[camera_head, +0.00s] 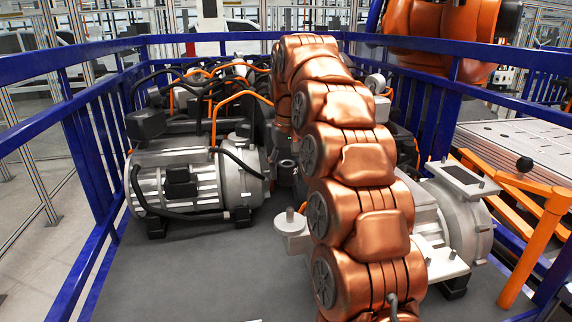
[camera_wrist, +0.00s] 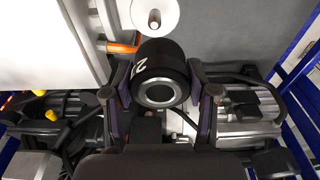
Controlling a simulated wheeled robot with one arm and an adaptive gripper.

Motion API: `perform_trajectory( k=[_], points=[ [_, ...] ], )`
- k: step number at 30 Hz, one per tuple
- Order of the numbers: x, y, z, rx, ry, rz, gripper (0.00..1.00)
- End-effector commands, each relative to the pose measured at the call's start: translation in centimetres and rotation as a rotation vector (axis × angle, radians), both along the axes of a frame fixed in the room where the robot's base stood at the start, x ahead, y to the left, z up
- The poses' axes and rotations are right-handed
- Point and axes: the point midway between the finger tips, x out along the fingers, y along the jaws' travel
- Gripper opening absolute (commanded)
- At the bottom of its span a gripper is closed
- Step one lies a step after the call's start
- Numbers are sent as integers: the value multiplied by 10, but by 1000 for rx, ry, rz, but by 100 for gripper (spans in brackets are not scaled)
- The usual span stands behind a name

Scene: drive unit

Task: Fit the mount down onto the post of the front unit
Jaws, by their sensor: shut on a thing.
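In the wrist view a black cylindrical mount (camera_wrist: 161,73) with a white "2" on its side and a round opening in its end sits between the two fingers of my gripper (camera_wrist: 160,92). The fingers are shut on it from both sides. A short grey post (camera_wrist: 155,17) stands on a round pale disc at the top of the wrist view, apart from the mount. In the head view a similar post (camera_head: 290,214) on a pale round plate shows just left of my arm.
A silver motor (camera_head: 185,185) with black hoses lies at left, and another grey motor (camera_head: 462,215) at right, partly behind my arm. Blue rails (camera_head: 85,160) fence the platform. An orange frame (camera_head: 540,235) stands at right. The grey floor (camera_head: 200,280) at front left is clear.

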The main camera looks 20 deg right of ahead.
Motion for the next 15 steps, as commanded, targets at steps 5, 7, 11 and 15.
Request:
perform_trajectory(
  k=[5,7,11,15],
  points=[
    [-2,-8,-12,0,-2,-14,0],
    [-2,-9,-19,1,-2,-16,0],
    [-3,-10,-33,1,0,-17,0],
    [-2,-9,-51,1,0,-16,0]
  ],
)
